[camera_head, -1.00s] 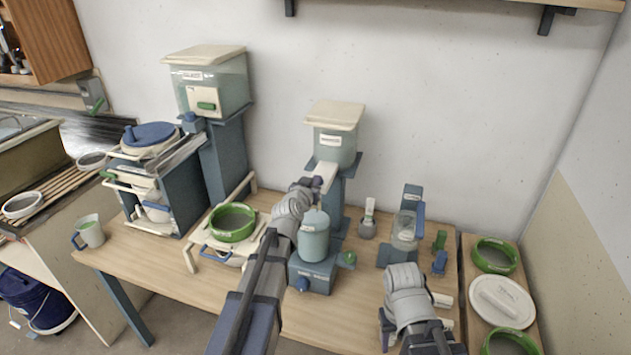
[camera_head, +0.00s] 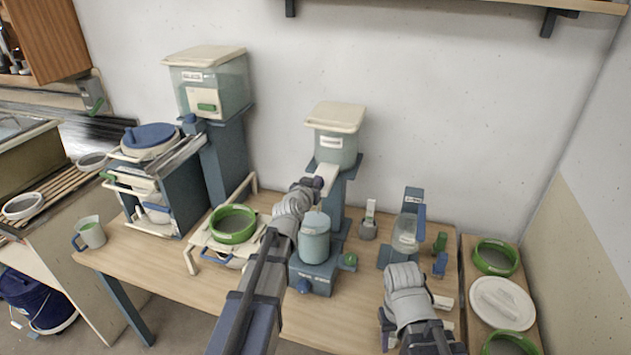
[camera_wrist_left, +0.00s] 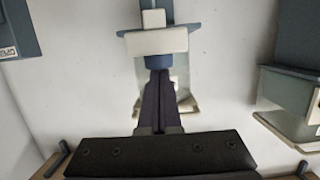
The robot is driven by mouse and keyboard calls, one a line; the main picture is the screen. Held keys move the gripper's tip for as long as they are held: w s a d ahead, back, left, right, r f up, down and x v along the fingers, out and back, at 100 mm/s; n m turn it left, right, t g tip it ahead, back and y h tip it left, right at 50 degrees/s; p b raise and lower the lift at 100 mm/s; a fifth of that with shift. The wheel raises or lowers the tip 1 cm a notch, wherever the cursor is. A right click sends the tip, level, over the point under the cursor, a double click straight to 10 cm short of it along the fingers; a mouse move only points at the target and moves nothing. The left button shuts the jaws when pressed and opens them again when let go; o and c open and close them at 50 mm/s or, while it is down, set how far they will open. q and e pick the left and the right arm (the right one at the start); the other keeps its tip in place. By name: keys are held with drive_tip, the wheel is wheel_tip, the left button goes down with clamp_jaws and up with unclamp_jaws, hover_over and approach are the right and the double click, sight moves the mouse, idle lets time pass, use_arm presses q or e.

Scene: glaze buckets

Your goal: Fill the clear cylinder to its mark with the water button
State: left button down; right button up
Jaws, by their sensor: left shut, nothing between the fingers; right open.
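My left gripper (camera_head: 317,183) is shut and empty, up at the dispenser's spout. In the left wrist view its shut fingers (camera_wrist_left: 159,76) point at a blue button (camera_wrist_left: 158,62) under a white block. The fingertips are at the button or just short of it; I cannot tell which. My right gripper (camera_head: 386,328) is open and low at the table's front right, partly hidden by its wrist.
A larger tank (camera_head: 208,82) on a blue column stands at the left. A green-rimmed sieve (camera_head: 233,223) and a cup (camera_head: 90,233) are on the table's left side.

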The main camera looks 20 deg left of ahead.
use_arm(q)
drive_tip(key=s+r+p, duration=0.5)
drive_tip(key=s+r, duration=0.1)
drive_tip(key=s, duration=0.4)
use_arm(e)
drive_tip(key=r, duration=0.5)
drive_tip(key=shift+a+r, duration=0.2)
drive_tip(key=shift+r, duration=0.15)
use_arm(q)
drive_tip(key=s+d+f+m+g+h+b, duration=0.2)
drive_tip(key=s+d+f+g, duration=0.2)
drive_tip(key=d+f, duration=0.4)
drive_tip(key=s+d+f+m+g+h+b, duration=0.1)
drive_tip(key=s+d+f+m+g+b, duration=0.15)
drive_tip(key=s+d+f+g, duration=0.35)
drive_tip(key=s+d+f+g+y+b, duration=0.1)
drive_tip(key=s+f+g+y, duration=0.1)
drive_tip(key=s+f, duration=0.3)
drive_tip(key=s+d+f+n+g+y+b, duration=0.1)
drive_tip(key=s+f+g+y+b, duration=0.1)
drive_tip(key=s+f, duration=0.3)
drive_tip(key=s+g+y, duration=0.1)
drive_tip(key=s, duration=0.3)
drive_tip(key=shift+s+d+f+g, duration=0.15)
drive_tip(key=shift+s+f+g, duration=0.05)
drive_tip(key=shift+f+g, duration=0.1)
use_arm(e)
wheel_tip(320, 180, down, 8)
drive_tip(key=shift+r, duration=0.2)
